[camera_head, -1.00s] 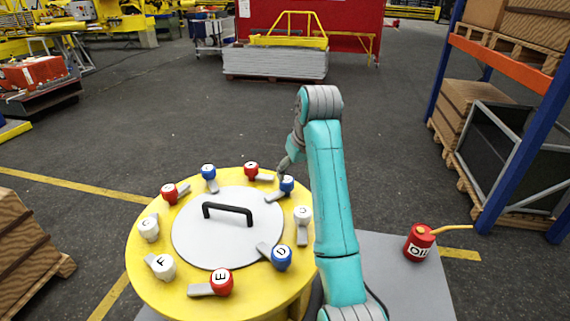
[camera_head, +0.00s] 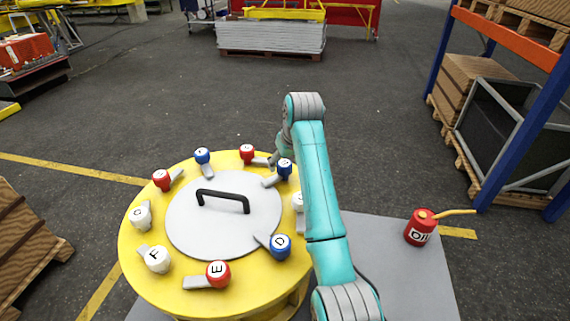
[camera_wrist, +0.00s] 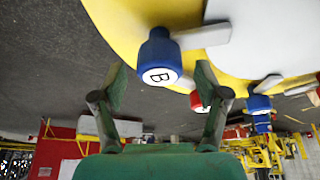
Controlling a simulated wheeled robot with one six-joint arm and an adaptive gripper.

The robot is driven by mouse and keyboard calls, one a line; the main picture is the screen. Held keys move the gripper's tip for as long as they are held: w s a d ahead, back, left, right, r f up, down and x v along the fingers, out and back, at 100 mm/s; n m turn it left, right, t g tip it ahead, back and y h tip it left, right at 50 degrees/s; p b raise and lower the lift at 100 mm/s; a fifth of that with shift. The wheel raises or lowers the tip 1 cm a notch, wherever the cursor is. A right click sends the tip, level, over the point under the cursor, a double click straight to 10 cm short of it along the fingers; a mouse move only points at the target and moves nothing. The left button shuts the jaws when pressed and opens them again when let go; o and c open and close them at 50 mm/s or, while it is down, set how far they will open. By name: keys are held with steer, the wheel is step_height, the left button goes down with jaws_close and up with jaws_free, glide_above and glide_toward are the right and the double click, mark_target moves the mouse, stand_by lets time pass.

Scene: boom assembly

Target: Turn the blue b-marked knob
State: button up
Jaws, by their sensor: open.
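The blue b-marked knob (camera_head: 285,166) sits on the right rear rim of the yellow round drum, with its grey lever (camera_head: 270,181) pointing toward the drum's middle. In the wrist view the blue knob (camera_wrist: 158,56) shows its white B face, with the grey lever (camera_wrist: 205,36) to its right. My gripper (camera_wrist: 160,72) is open, one finger on either side of the knob in the picture. I cannot tell whether a finger touches it. In the head view my gripper (camera_head: 275,157) is small and partly hidden beside the knob.
A red knob (camera_head: 247,154), a white knob (camera_head: 298,201) partly behind my arm, and a blue D knob (camera_head: 280,246) share the yellow rim (camera_head: 135,262). A grey lid with a black handle (camera_head: 222,200) fills the middle. A red oil can (camera_head: 420,228) stands right.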

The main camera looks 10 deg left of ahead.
steer(key=shift+w+a+f, duration=0.15)
steer(key=shift+f, duration=0.45)
steer(key=c, duration=1.2)
steer(key=shift+o, duration=0.2)
